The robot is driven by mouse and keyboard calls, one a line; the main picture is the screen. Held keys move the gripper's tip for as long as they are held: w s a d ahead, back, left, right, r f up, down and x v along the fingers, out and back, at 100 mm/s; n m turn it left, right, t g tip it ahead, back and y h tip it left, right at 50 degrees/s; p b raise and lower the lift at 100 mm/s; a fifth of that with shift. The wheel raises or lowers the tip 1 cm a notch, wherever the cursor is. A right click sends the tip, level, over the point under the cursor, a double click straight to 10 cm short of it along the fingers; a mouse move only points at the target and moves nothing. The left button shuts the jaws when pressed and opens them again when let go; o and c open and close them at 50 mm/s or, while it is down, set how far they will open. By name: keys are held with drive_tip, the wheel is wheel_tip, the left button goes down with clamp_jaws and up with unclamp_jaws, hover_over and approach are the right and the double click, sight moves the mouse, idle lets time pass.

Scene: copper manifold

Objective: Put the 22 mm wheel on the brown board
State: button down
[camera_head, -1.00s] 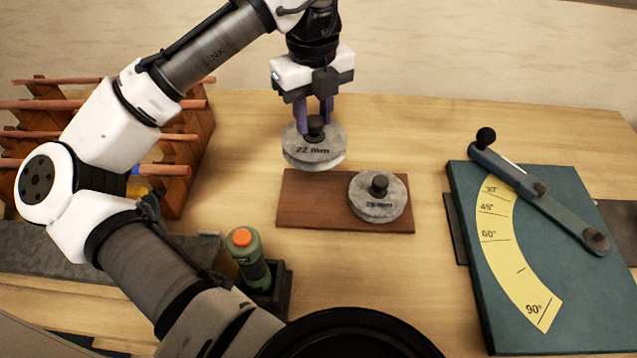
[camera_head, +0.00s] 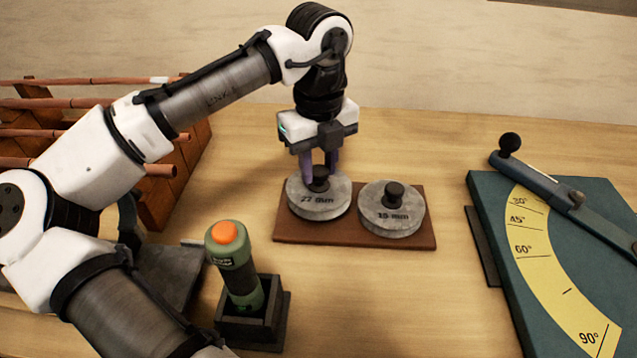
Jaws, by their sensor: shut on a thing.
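The 22 mm wheel (camera_head: 319,207) is a grey disc with a dark knob, at the left end of the brown board (camera_head: 355,248). My gripper (camera_head: 319,175) is shut on its knob from above. The wheel overlaps the board's left part in the picture and looks level. I cannot tell whether it rests on the board or hangs just above it. The 15 mm wheel (camera_head: 392,214), a like grey disc with a knob, sits on the right half of the board, close beside the 22 mm wheel.
A green bottle with an orange cap (camera_head: 235,262) stands in a dark holder (camera_head: 252,322) in front. A teal bending plate (camera_head: 500,240) with a yellow angle scale and lever is at right. A wooden rack (camera_head: 185,160) with copper pipes is at left. The table behind the board is clear.

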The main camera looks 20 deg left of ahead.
sight(318, 170)
wheel_tip(318, 170, down, 3)
drive_tip(key=shift+f+b, duration=0.1)
drive_tip(key=shift+b, duration=1)
drive_tip(key=shift+r, duration=0.2)
drive_tip(key=shift+f, duration=0.1)
drive_tip(key=c, duration=1.1)
unclamp_jaws()
drive_tip(key=shift+f, duration=0.1)
drive_tip(key=shift+o, duration=0.2)
wheel_tip(318, 170, up, 12)
drive_tip(key=p, duration=0.1)
drive_tip(key=shift+r, duration=0.2)
